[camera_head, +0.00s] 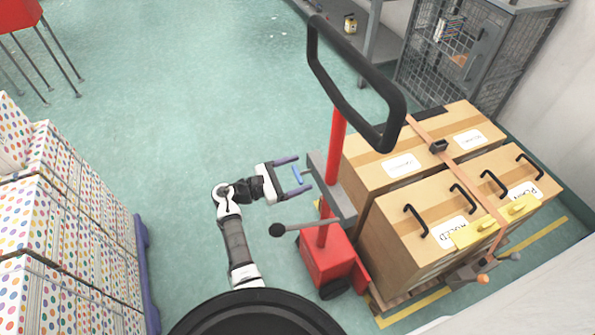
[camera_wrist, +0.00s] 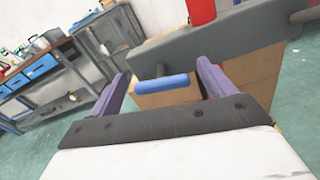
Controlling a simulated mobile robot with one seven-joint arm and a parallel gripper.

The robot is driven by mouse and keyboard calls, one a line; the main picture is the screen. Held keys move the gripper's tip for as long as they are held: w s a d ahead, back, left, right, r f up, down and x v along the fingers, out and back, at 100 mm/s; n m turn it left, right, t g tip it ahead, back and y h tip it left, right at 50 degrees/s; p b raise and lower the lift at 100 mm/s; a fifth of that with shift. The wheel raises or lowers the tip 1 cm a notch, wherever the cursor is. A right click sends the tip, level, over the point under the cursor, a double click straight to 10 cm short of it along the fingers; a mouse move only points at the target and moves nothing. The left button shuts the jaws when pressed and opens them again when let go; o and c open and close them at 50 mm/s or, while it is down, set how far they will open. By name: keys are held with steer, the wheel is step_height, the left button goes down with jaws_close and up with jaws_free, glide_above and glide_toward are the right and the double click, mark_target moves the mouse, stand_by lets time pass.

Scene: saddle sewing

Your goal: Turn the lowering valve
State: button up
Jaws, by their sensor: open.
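The lowering valve is a small blue handle (camera_head: 297,175) on the grey crosspiece (camera_head: 333,190) of a red pallet jack (camera_head: 325,258). In the wrist view the blue handle (camera_wrist: 162,84) lies level between the two purple fingers, on a short dark stem from the grey plate (camera_wrist: 215,48). My gripper (camera_head: 299,174) is open, with its fingers on either side of the handle. A gap shows between the handle and each finger in the wrist view. The jack's black loop handle (camera_head: 360,85) rises above on a red post.
A lever with a black knob (camera_head: 277,230) sticks out left of the jack, near my arm. Strapped cardboard boxes (camera_head: 435,200) stand right of the jack. Dotted boxes (camera_head: 75,200) stand at the left. Open green floor (camera_head: 180,110) lies between. A workbench (camera_wrist: 45,75) shows in the wrist view.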

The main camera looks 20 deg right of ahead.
steer(key=shift+d, duration=0.35)
steer(key=shift+c, duration=0.4)
steer(key=c, duration=0.9)
